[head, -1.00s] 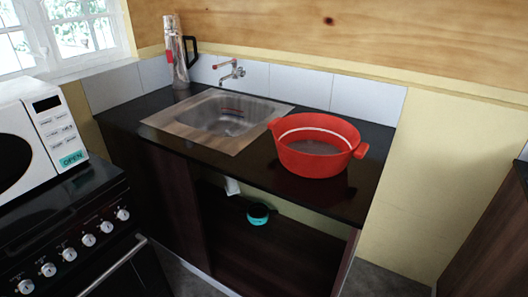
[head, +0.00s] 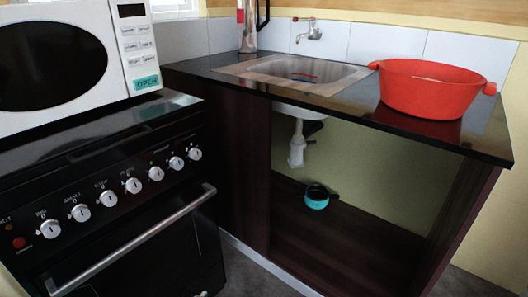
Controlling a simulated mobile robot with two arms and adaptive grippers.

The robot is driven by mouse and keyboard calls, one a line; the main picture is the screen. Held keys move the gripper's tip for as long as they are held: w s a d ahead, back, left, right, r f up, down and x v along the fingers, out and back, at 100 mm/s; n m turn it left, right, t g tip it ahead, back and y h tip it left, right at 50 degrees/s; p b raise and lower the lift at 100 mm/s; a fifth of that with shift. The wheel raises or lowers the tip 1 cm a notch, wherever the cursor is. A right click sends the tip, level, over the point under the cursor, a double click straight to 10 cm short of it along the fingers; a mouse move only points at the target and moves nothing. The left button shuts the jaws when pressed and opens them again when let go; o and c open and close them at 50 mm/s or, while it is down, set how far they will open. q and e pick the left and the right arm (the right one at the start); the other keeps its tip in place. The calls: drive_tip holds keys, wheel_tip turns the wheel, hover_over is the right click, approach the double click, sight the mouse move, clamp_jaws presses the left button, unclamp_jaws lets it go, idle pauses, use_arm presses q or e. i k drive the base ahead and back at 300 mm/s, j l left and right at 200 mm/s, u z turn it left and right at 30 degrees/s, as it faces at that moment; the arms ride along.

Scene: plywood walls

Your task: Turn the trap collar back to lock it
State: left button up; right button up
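In the head view, a white drain pipe with a trap (head: 297,150) hangs under the steel sink (head: 292,76), inside the open cabinet. A collar cannot be made out clearly at this size. A teal round thing with a dark inside (head: 316,200) sits on the cabinet floor below and slightly right of the pipe. Neither of my grippers shows in the view.
A black stove (head: 125,190) with a long handle (head: 140,240) stands at the left, with a white microwave (head: 75,55) above. A red pot (head: 430,90) stands on the dark counter (head: 350,108). The cabinet's front is open, with free room right of the pipe.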

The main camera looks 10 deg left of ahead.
sight(304, 146)
drive_tip(key=z, duration=0.35)
drive_tip(key=i+z, duration=0.25)
drive_tip(key=z, duration=0.15)
drive_tip(key=i+z, duration=0.25)
drive_tip(key=z, duration=0.15)
drive_tip(key=i+j+z, duration=0.2)
drive_tip(key=z, duration=0.15)
